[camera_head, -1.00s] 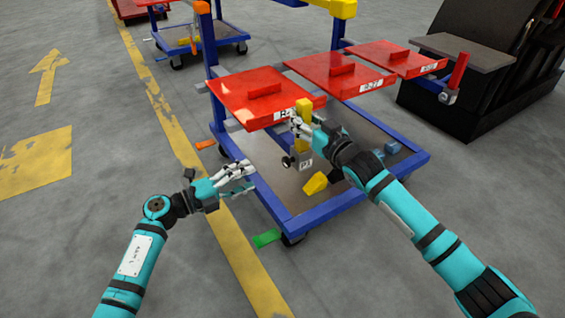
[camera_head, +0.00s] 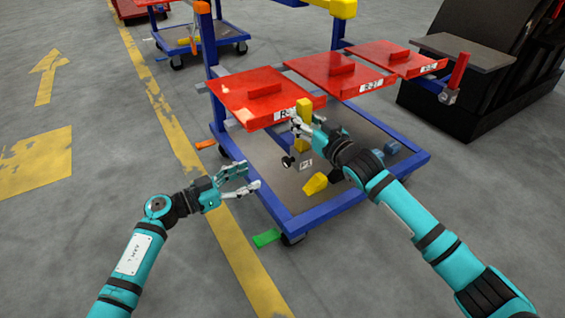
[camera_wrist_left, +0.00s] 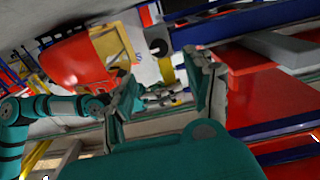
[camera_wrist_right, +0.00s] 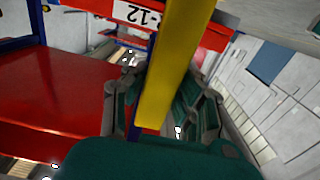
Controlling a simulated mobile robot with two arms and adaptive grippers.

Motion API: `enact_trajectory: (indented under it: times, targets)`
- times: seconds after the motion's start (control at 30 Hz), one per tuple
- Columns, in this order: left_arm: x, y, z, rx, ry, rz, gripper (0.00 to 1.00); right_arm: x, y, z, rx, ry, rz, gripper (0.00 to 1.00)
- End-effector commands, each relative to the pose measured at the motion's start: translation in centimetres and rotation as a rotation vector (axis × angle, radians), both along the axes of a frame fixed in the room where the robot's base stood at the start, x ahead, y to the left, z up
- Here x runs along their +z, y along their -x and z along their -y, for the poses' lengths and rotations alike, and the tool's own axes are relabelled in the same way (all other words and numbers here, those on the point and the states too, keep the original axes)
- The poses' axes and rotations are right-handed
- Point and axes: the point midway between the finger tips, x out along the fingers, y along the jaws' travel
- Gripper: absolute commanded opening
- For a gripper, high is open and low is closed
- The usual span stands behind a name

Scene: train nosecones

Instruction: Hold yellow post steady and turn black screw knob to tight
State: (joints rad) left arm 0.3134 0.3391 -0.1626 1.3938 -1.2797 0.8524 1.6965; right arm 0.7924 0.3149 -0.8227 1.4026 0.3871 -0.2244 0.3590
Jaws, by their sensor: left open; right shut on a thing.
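The yellow post (camera_head: 303,106) stands upright at the near edge of the front red panel, above the cart's deck. My right gripper (camera_head: 297,124) is shut on the yellow post; the right wrist view shows the post (camera_wrist_right: 172,65) running between its fingers. The black screw knob (camera_head: 287,162) is low on the post's left side, beside a P1 tag (camera_head: 306,165). My left gripper (camera_head: 250,177) is open and empty, left of the knob and apart from it. In the left wrist view the knob (camera_wrist_left: 158,47) shows ahead, between the spread fingers, near the post (camera_wrist_left: 166,70).
Red panels (camera_head: 262,93) stand above the blue-framed cart (camera_head: 325,207). A yellow block (camera_head: 314,184) and blue blocks (camera_head: 391,147) lie on its deck. A green piece (camera_head: 266,238) is at the cart's near left side.

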Motion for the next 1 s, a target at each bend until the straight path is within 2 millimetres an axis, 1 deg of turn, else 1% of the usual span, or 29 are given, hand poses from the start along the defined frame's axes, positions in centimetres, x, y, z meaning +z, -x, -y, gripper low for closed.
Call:
enact_trajectory:
  times: [0.3,0.5,0.6,0.7,1.0]
  targets:
    - [0.2,-3.6,5.1,-0.002,0.003,0.003,0.54,0.0,0.0,0.0,0.000,0.000,0.000,0.00]
    - [0.2,-5.6,7.7,-0.002,0.002,0.003,0.54,0.0,0.0,0.0,0.000,0.000,0.000,0.00]
    - [0.1,-6.1,8.5,-0.002,0.000,0.003,0.54,0.0,0.0,0.0,0.000,0.001,-0.001,0.00]
    - [0.1,-6.4,8.9,-0.002,-0.002,0.004,0.54,0.0,0.0,0.0,0.000,0.001,-0.001,0.00]
    - [0.1,-6.5,9.0,-0.002,-0.002,0.003,0.54,0.0,0.0,0.0,0.000,0.000,0.000,0.00]
